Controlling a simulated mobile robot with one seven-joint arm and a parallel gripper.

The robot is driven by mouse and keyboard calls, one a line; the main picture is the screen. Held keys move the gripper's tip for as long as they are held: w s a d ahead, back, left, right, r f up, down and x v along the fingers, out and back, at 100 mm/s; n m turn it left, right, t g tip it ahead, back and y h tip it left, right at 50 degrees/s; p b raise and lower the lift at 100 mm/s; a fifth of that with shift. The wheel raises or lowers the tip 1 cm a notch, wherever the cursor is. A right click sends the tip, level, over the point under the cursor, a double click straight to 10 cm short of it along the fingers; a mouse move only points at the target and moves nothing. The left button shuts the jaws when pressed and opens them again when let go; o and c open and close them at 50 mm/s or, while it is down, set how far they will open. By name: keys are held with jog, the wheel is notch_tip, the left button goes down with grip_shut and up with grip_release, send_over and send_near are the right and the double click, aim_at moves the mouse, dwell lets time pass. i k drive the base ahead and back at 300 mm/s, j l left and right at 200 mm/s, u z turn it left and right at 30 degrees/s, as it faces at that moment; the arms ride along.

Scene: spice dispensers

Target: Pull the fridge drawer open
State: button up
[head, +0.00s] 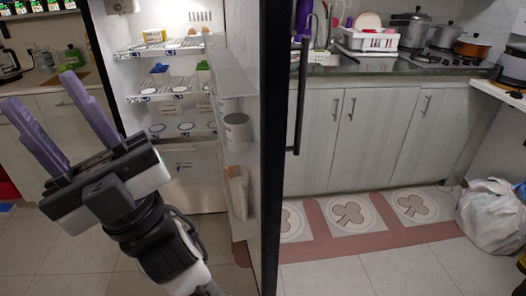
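The fridge stands open in the head view, its white interior (203,62) facing me. The fridge drawer (190,170) is the pale, smooth panel at the bottom of the interior, below the shelves. It looks shut, though its lower left part is partly hidden by my arm. My gripper (38,88) is at the left, in front of the fridge and left of the drawer. Its two purple fingers point up and left, away from the drawer. They are spread apart with nothing between them.
The open fridge door (272,150) stands right of the drawer, with a grey can (236,130) on its inner shelf. Fridge shelves above hold several small items. A counter with a stove (445,60) is at the right. A white bag (492,215) sits on the tiled floor.

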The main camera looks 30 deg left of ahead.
aim_at(193, 146)
jog(key=i+l+u, duration=0.1)
jog(key=u, duration=0.4)
jog(key=l+u, duration=0.15)
jog(key=u, duration=0.35)
jog(key=i+l+u, duration=0.1)
jog(key=l+u, duration=0.15)
jog(key=l, duration=0.25)
jog(key=l+u, duration=0.3)
jog(key=l, duration=0.2)
jog(key=i+l, duration=0.1)
jog(key=l, duration=0.85)
jog(key=u, duration=0.05)
